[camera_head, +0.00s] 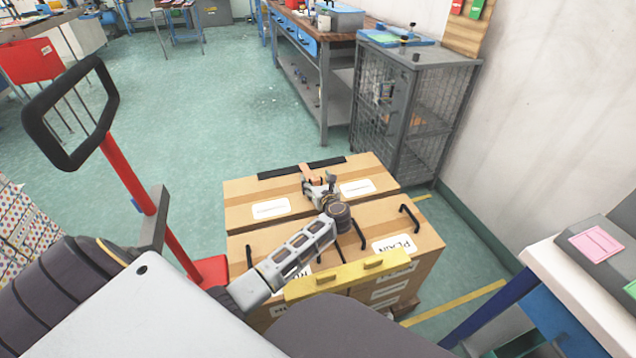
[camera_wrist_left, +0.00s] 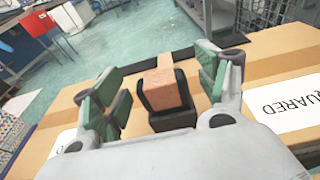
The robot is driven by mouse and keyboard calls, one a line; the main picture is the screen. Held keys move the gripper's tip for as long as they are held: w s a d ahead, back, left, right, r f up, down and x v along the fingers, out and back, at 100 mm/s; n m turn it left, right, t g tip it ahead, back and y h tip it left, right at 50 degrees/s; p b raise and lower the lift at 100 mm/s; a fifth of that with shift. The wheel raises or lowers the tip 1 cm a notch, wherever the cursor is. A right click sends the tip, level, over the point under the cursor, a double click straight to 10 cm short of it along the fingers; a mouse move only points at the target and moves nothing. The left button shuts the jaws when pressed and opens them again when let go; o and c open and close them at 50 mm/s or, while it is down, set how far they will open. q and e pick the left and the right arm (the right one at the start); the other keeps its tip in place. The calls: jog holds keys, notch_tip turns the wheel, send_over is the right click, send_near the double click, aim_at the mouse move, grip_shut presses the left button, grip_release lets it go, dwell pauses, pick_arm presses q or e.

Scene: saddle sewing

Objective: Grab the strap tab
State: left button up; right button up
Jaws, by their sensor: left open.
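The strap tab is a copper-brown block (camera_wrist_left: 165,89) in a black holder, in the middle of the left wrist view. In the head view it shows as a small brown piece (camera_head: 308,172) by the black strap (camera_head: 275,173) on the far cardboard box (camera_head: 240,194). My left gripper (camera_head: 318,186) is over this box, right at the tab. In the left wrist view the open green-padded fingers (camera_wrist_left: 160,88) stand on either side of the tab, with gaps visible on both sides. The gripper hides part of the tab in the head view. My right gripper is not in view.
A nearer box (camera_head: 425,243) has black handles and a yellow bar (camera_head: 350,278) along its front. A red pole with a black handle (camera_head: 72,112) stands left. A mesh cabinet (camera_head: 415,110) stands behind right, by a wall. Open floor (camera_head: 190,110) lies behind left.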

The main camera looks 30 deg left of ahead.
pick_arm(q)
jog(key=shift+w+a+f, duration=0.2)
jog(key=shift+w+a, duration=0.05)
jog(key=shift+a, duration=0.05)
jog(key=shift+r, duration=0.1)
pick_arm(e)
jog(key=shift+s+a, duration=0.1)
pick_arm(q)
jog(key=shift+c, duration=0.6)
jog(key=c, duration=1)
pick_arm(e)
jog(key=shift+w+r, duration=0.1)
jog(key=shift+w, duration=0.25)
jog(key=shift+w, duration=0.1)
pick_arm(q)
jog(key=shift+r, duration=0.1)
